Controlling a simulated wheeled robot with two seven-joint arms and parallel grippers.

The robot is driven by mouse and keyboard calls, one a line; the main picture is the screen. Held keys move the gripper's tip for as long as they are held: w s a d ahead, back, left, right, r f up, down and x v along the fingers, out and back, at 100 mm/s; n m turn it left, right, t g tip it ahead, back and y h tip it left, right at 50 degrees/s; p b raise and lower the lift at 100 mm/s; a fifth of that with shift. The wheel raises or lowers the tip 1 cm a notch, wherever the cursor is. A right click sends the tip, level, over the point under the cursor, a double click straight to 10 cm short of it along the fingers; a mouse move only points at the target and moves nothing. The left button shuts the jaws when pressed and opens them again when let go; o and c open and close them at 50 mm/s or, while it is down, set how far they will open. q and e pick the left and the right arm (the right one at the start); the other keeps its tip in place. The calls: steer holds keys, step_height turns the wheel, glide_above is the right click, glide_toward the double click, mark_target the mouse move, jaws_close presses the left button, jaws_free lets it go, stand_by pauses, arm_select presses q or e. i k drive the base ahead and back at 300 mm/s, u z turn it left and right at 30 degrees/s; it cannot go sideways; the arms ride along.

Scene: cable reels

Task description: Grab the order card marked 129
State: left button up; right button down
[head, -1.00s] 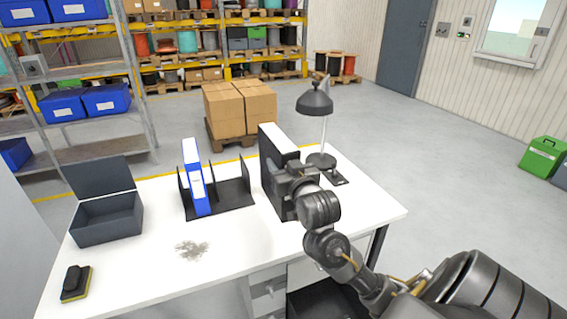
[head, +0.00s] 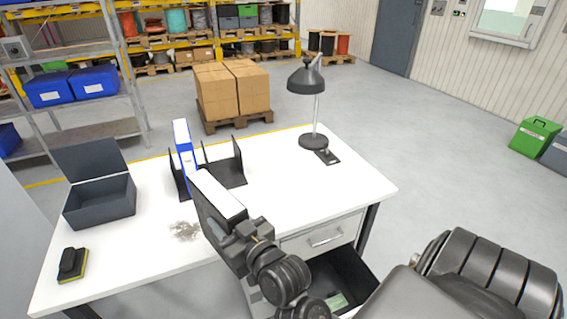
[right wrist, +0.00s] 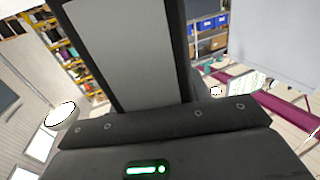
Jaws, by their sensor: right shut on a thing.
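My right gripper (head: 245,230) is shut on a dark binder with a white face (head: 218,195), held over the desk's front part. The binder also fills the upper middle of the right wrist view (right wrist: 125,55). I see no card whose number I can read. A small pale green thing (head: 336,300) lies in the open lower drawer (head: 352,279); I cannot tell what it is. My left gripper is not in view.

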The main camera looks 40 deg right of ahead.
mark_target(335, 300)
steer(key=k, duration=0.45)
steer(key=z, duration=1.45)
steer(key=i, duration=0.8)
steer(key=u, duration=1.45)
